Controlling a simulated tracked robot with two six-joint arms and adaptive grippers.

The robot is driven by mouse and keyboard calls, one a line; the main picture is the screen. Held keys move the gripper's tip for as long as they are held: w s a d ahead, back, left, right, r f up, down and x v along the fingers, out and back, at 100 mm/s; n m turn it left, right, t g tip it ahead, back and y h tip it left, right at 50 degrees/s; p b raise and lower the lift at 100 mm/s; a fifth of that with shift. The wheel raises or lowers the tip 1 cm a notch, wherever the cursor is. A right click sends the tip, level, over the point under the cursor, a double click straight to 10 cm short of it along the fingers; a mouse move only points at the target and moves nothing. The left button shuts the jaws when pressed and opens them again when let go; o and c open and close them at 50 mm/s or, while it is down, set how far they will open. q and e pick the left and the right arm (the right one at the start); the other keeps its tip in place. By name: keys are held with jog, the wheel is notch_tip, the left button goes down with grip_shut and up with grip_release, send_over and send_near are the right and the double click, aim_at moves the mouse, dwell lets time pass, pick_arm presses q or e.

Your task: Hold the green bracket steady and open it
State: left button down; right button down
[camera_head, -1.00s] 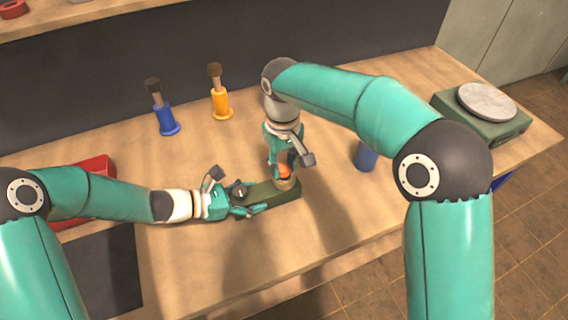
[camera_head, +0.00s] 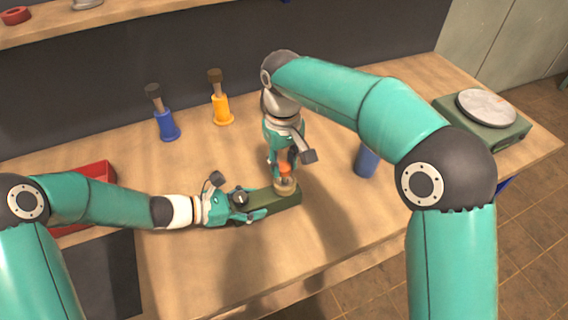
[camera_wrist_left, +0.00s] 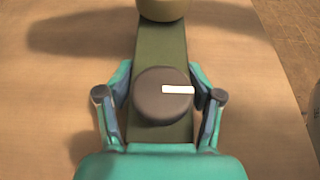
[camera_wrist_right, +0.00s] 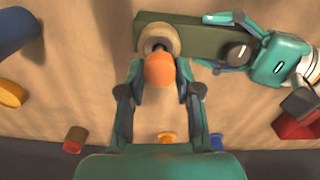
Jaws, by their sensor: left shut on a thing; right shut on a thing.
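The green bracket (camera_head: 282,203) is a long olive bar lying on the table. A dark round knob with a white mark (camera_wrist_left: 163,95) sits on it between my left fingers, and a tan round collar (camera_head: 287,188) sits at its other end. My left gripper (camera_wrist_left: 160,72) is shut across the bar, one finger along each side. An orange rounded knob (camera_wrist_right: 160,70) stands over the collar on a dark stem. My right gripper (camera_wrist_right: 160,85) comes from above and is shut on the orange knob, which partly hides the stem.
A blue cylinder (camera_head: 366,160) stands right of my right gripper. Blue (camera_head: 166,124) and yellow (camera_head: 221,109) holders with brushes stand at the back. A scale (camera_head: 486,110) is at the far right, a red tray (camera_head: 101,171) at the left. The table front is clear.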

aim_at(284, 165)
jog(key=shift+r, duration=1.6)
pick_arm(q)
jog(key=shift+c, duration=0.5)
grip_release()
